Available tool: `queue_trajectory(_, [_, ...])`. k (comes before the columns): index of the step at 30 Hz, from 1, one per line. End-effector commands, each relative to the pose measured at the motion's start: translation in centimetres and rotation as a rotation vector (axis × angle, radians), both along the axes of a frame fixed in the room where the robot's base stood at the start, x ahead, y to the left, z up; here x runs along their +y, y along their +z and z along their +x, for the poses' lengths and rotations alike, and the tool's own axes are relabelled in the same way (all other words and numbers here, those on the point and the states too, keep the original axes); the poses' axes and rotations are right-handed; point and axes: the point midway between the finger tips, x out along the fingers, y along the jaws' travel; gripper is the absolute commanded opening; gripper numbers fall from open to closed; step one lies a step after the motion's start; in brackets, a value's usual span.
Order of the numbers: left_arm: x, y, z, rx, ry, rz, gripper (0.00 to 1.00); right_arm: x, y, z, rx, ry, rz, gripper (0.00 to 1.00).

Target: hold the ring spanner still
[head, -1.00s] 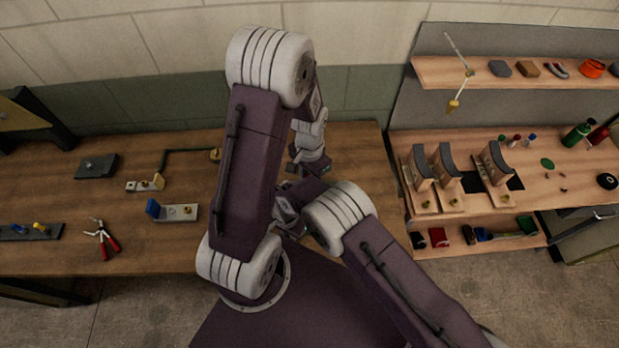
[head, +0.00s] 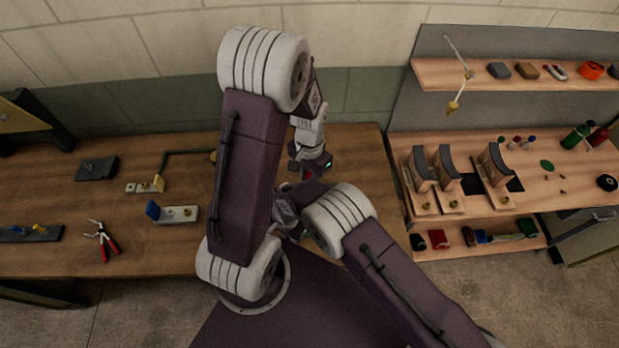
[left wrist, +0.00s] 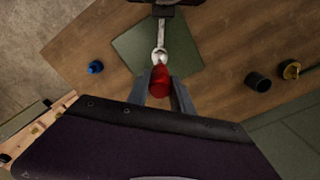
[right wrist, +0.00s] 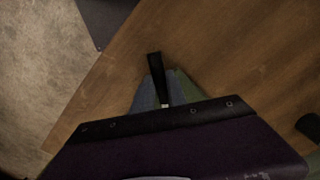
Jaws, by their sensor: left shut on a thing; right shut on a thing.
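In the left wrist view, my left gripper (left wrist: 160,90) is shut on a red grip (left wrist: 158,80). The grip lies in line with the bright metal ring spanner (left wrist: 161,42), and they appear to be one piece. The spanner's round end is close to my fingers; its shank runs up to a dark block at the top edge, where its far end is hidden. In the right wrist view, my right gripper (right wrist: 160,88) is shut on a black handle (right wrist: 154,68); what it belongs to is not clear. In the head view, my arms hide most of the spanner.
A green mat (left wrist: 130,48) lies on the wooden bench (head: 90,255). Red-handled pliers (head: 104,240) and small brackets (head: 178,214) lie to the left. A side table (head: 540,150) with curved blocks stands to the right. A blue piece (left wrist: 95,67) and a black cup (left wrist: 257,82) lie near the mat.

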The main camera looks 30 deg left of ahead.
Motion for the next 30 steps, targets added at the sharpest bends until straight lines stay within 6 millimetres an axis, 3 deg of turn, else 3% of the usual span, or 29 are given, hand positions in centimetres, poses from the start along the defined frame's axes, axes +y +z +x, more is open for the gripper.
queue_trajectory(5, [0.0, 0.3, 0.1, -0.002, 0.000, 0.001, 0.00, 0.0, 0.0, 0.0, 0.000, 0.000, 0.000, 0.00])
queue_trajectory(16, [0.0, 4.5, 0.1, -0.003, 0.000, 0.000, 0.00, 0.0, 0.0, 0.0, 0.000, 0.000, 0.000, 0.00])
queue_trajectory(25, [0.0, 5.0, 0.0, -0.001, 0.000, 0.000, 0.00, 0.0, 0.0, 0.0, 0.000, 0.000, 0.000, 0.00])
queue_trajectory(26, [0.0, 5.0, 0.0, -0.001, 0.000, 0.000, 0.00, 0.0, 0.0, 0.0, 0.000, 0.000, 0.000, 0.23])
queue_trajectory(27, [0.0, 5.0, 0.0, -0.001, 0.000, 0.000, 0.00, 0.0, 0.0, 0.0, 0.000, 0.000, 0.000, 0.34])
queue_trajectory(28, [0.0, 5.0, 0.0, -0.001, 0.000, 0.000, 0.00, 0.0, 0.0, 0.0, 0.000, 0.000, 0.000, 0.42])
queue_trajectory(30, [0.0, 5.0, 0.0, -0.001, 0.000, 0.000, 0.00, 0.0, 0.0, 0.0, 0.000, 0.000, 0.000, 0.42])
